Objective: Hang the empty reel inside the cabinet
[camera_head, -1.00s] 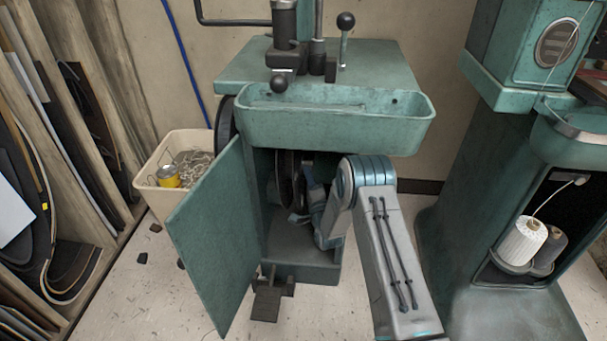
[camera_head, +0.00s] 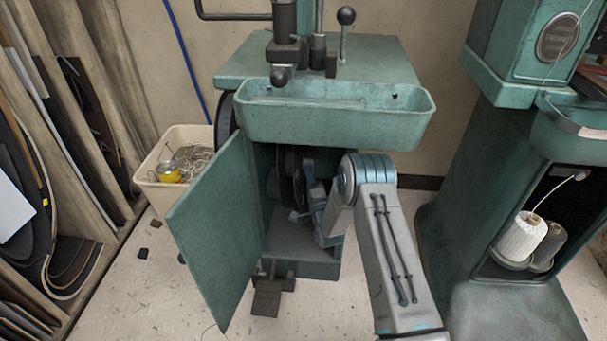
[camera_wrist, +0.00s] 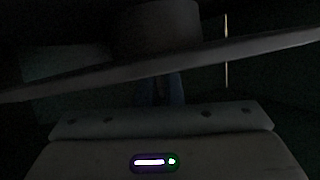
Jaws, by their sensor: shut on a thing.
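The open cabinet (camera_head: 300,262) of the green machine stands at the centre in the head view, with its door (camera_head: 215,235) swung out to the left. A dark round reel (camera_head: 289,178) is inside, edge-on and partly in shadow. My gripper (camera_head: 301,205) is inside the cabinet, at the reel's right side, and its jaws are shut on the reel. In the dark wrist view the reel's flange (camera_wrist: 215,60) crosses above my fingers (camera_wrist: 160,92), with its wide hub (camera_wrist: 155,28) behind. Whether the reel touches any support is hidden.
The green tray (camera_head: 335,128) overhangs the opening. A bin (camera_head: 150,190) with tangled wire and a yellow can stands left, and a pedal (camera_head: 268,298) sits below. A second green machine with a white thread spool (camera_head: 522,238) is at the right. Floor is clear between.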

